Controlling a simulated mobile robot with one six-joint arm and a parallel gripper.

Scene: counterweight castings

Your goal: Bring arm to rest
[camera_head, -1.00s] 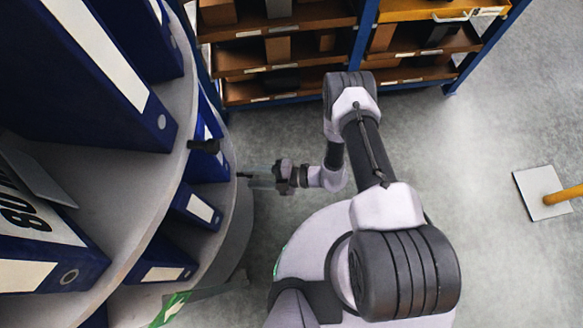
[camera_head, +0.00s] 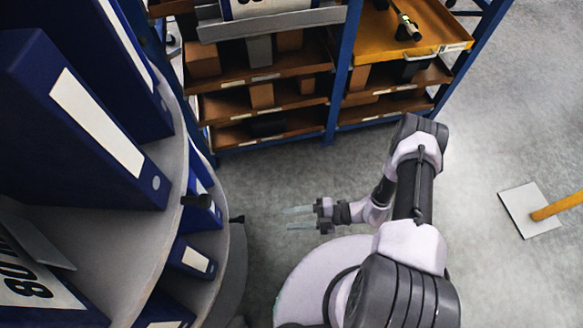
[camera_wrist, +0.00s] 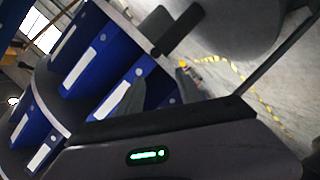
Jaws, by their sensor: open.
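My gripper (camera_head: 284,218) is open in the head view, its two pale fingers pointing left with a gap between them and nothing held. It hangs over the grey floor, apart from the round grey shelf unit (camera_head: 207,262) on the left. My arm is bent, running from the lower right up to an elbow and back down to the gripper. In the wrist view my gripper (camera_wrist: 160,82) shows its two fingers apart, with blue binders (camera_wrist: 90,68) beyond them.
Blue binders (camera_head: 85,130) stand on the round shelf's tiers. A blue-framed rack (camera_head: 338,92) with brown trays is at the back; its orange shelf (camera_head: 425,45) bears a dark tool. A yellow post on a pale plate (camera_head: 520,216) stands at right. Floor between is clear.

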